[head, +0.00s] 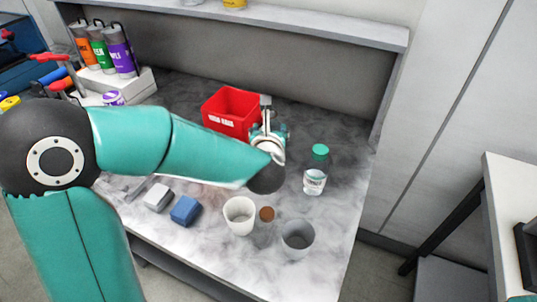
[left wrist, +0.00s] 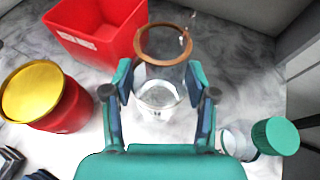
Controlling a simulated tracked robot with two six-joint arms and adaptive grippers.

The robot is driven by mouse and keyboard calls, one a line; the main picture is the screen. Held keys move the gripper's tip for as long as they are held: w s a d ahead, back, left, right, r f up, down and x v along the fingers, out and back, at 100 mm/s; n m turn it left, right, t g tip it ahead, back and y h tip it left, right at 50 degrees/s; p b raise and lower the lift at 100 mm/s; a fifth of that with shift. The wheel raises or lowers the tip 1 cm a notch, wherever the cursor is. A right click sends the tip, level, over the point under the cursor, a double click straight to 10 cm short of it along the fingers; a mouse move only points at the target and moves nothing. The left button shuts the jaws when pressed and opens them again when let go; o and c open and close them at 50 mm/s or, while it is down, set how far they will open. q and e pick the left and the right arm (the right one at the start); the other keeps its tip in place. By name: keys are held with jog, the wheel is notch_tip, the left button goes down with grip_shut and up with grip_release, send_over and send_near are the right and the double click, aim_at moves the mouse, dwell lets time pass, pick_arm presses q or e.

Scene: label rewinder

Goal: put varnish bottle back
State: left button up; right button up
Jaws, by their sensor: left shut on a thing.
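My left gripper (head: 267,133) is shut on a clear glass vessel (left wrist: 160,90) with a brown rim. The wrist view shows the vessel between the two fingers, and no label on it can be read, so I cannot tell whether it is the varnish bottle. In the head view the arm and gripper largely hide it. A clear bottle with a green cap (head: 316,172) stands upright on the marble top, right of the gripper. Its green cap also shows at lower right in the left wrist view (left wrist: 275,136). My right gripper is not in view.
A red bin (head: 225,112) stands behind the gripper. A white cup (head: 239,217), a grey cup (head: 298,240) and a brown disc (head: 267,214) are in front. A red can with a gold lid (left wrist: 35,92) is left of the held vessel. Blue (head: 185,210) and grey blocks sit front left.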

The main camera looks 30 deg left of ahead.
pick_arm(q)
jog(key=shift+f, duration=3.85)
jog(key=shift+f, duration=0.15)
jog(key=o, duration=1.3)
jog(key=shift+c, duration=0.2)
